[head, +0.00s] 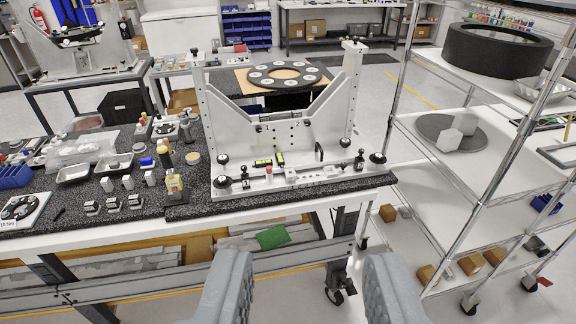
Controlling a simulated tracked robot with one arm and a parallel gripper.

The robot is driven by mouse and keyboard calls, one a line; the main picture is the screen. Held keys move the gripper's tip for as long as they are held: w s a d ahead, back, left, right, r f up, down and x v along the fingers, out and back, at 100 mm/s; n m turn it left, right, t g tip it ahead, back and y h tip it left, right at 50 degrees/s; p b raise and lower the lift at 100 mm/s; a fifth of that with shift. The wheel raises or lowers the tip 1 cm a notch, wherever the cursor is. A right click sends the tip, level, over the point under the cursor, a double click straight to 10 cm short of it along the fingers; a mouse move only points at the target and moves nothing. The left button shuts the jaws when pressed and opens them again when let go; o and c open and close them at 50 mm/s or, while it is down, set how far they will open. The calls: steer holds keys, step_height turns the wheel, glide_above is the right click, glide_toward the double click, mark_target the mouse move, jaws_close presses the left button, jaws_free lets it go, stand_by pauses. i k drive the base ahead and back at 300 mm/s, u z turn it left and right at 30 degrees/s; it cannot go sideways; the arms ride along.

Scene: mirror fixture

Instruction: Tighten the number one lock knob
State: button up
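The mirror fixture (228,124) is a pale metal frame with a V-shaped front, standing on a dark speckled bench top. My gripper (308,258) is open and empty at the bottom of the head view, in front of the bench and apart from the fixture.
Trays (75,172), bottles and small metal parts crowd the bench left of the fixture. A wire shelf rack (475,205) with a large black ring (497,50) stands at the right. The bench's front edge (120,228) lies beyond my gripper. Clear floor shows between bench and rack.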

mark_target(222, 182)
steer(key=u, duration=0.4)
steer(key=i, duration=1.8)
steer(key=z, duration=0.45)
